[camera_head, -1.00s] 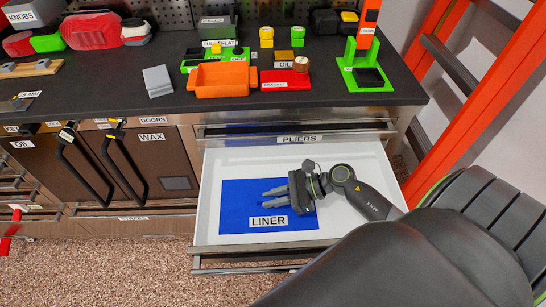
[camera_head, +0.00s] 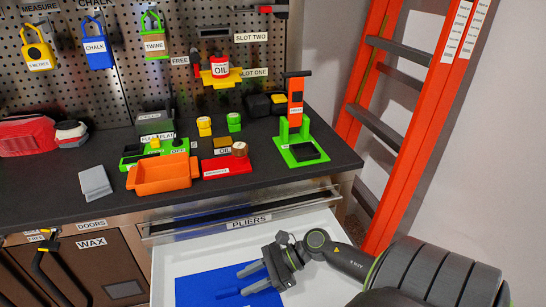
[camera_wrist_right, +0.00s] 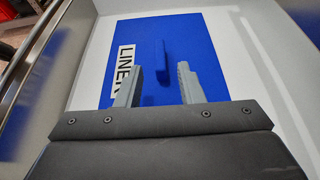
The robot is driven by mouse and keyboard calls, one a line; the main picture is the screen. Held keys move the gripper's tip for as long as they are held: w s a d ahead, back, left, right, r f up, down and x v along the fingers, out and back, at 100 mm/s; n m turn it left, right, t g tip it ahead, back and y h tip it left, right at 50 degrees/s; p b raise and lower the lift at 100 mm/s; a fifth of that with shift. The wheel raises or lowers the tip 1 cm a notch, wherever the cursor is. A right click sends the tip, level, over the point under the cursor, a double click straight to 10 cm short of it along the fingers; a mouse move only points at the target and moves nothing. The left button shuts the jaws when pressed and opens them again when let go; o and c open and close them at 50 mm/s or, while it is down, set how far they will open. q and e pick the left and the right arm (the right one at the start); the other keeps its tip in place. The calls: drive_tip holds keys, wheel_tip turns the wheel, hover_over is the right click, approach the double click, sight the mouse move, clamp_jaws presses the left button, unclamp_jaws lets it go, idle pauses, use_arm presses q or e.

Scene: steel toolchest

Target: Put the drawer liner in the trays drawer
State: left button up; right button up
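The drawer liner (camera_head: 203,288) is a flat blue sheet lying on the white floor of an open drawer (camera_head: 190,257). In the right wrist view the liner (camera_wrist_right: 215,50) has a white LINER label and a small raised blue tab (camera_wrist_right: 162,58). My right gripper (camera_head: 241,284) is over the liner inside the drawer, fingers apart and empty. In the wrist view its fingertips (camera_wrist_right: 160,70) are apart, with the tab showing between and beyond them. I cannot tell which drawer is the trays drawer; no such label shows. My left gripper is not in view.
A steel front labelled PLIERS (camera_head: 249,222) sits just above the open drawer. The dark worktop (camera_head: 110,206) holds an orange tray (camera_head: 163,178), a grey block (camera_head: 95,184) and green stands. An orange ladder (camera_head: 408,130) stands at the right. A WAX door (camera_head: 85,265) is at the left.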

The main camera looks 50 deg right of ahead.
drive_tip(key=v, duration=0.6)
drive_tip(key=shift+b, duration=0.3)
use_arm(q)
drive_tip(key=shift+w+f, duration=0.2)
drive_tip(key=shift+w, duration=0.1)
use_arm(e)
drive_tip(key=shift+s+d+r, duration=0.15)
drive_tip(key=shift+d+r, duration=0.05)
drive_tip(key=shift+d, duration=0.15)
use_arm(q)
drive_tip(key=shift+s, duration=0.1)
